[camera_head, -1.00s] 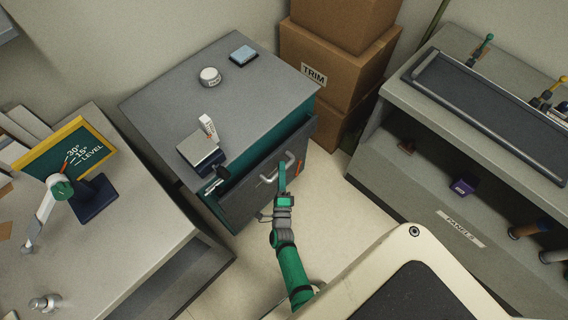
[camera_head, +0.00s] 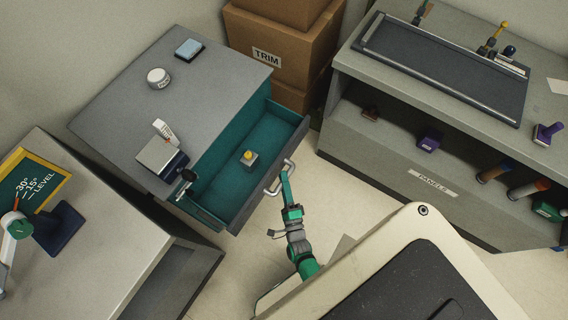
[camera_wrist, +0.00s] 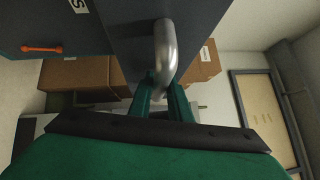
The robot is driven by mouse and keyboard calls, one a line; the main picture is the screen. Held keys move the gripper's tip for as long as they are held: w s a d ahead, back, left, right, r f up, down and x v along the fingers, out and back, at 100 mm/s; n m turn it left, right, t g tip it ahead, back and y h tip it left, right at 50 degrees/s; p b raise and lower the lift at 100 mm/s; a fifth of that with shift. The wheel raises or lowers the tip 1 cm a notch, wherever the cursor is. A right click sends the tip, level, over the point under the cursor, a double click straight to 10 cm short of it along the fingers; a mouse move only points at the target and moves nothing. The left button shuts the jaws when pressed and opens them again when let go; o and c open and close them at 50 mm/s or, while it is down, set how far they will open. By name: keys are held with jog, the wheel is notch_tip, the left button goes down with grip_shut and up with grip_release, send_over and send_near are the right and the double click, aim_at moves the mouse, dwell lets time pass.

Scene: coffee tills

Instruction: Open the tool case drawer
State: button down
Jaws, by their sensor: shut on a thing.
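The tool case (camera_head: 150,75) is a grey cabinet with a teal inside. Its drawer (camera_head: 215,173) is pulled out, showing a teal interior. A small grey block with a yellow top (camera_head: 249,158) lies inside the drawer. My gripper (camera_head: 285,177) is shut on the metal drawer handle (camera_head: 279,178) at the drawer's front. In the wrist view, the handle (camera_wrist: 165,50) runs down between the two green fingers (camera_wrist: 163,100). The fingertips are partly hidden behind the handle.
A white tub (camera_head: 158,78), a blue sponge-like block (camera_head: 189,48) and a small device (camera_head: 162,157) stand on the case top. Brown boxes (camera_head: 285,55) stand behind. A grey shelf unit (camera_head: 400,150) is at right, a workbench (camera_head: 110,235) at left. Floor shows between them.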

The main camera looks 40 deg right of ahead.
jog(key=c, duration=1.6)
grip_release()
jog(key=shift+c, duration=0.2)
jog(key=v, duration=1.1)
jog(key=s+a+r+n+g+y, duration=0.1)
jog(key=s+a+r+n+y, duration=0.2)
jog(key=a+r+n, duration=0.5)
jog(key=s+a+r+n+g+y, duration=0.1)
jog(key=s+a+r+n+y, duration=0.3)
jog(key=a+r+n, duration=0.5)
notch_tip(320, 180, up, 8)
jog(key=s+n, duration=0.1)
jog(key=n, duration=0.6)
jog(key=shift+a+r+g+y, duration=0.2)
jog(key=shift+a+g+y, duration=0.05)
jog(key=shift+g+y, duration=0.05)
